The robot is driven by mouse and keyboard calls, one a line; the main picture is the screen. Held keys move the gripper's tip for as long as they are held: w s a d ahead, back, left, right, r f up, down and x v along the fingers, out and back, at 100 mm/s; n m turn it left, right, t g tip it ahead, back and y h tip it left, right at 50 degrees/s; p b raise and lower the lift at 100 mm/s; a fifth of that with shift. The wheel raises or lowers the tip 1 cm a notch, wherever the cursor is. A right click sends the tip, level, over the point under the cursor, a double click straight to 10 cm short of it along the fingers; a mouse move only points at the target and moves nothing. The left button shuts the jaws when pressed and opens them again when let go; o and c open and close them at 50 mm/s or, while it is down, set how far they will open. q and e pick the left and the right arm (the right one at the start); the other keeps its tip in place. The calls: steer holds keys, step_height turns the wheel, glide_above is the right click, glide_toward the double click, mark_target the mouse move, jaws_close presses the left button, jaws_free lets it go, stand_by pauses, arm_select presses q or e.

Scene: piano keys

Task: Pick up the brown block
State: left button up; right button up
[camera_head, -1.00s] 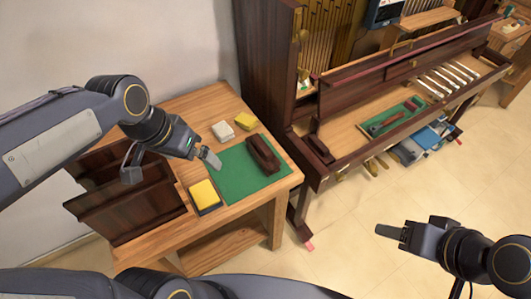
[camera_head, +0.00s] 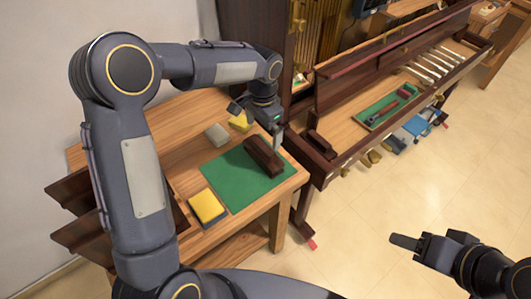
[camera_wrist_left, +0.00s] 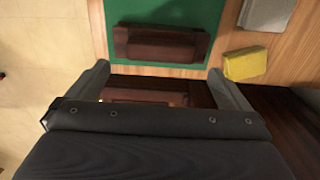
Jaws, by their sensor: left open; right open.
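The brown block (camera_head: 263,156) lies on the green mat (camera_head: 226,190) on the wooden side table. My left gripper (camera_head: 262,122) is open and empty, just beyond the block's far end in the head view. In the left wrist view, the block (camera_wrist_left: 161,44) lies ahead of the two spread fingers (camera_wrist_left: 161,80), with nothing between them but the dark piano parts below. My right gripper (camera_head: 408,243) is off to the lower right over the floor, well away from the block.
A yellow sponge (camera_head: 240,121) and a grey block (camera_head: 217,135) lie behind the mat. A yellow and dark pad (camera_head: 207,207) sits at the mat's left corner. The opened piano (camera_head: 349,119) stands close on the right, with a green tool tray (camera_head: 390,105).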

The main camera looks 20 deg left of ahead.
mark_target(263, 145)
arm_select(q)
step_height(263, 145, down, 7)
steer(key=shift+r+p, duration=0.1)
steer(key=shift+p, duration=0.25)
steer(key=shift+w, duration=0.1)
steer(key=c, duration=1.1)
steer(key=shift+c, duration=0.4)
steer(key=shift+r, duration=0.15)
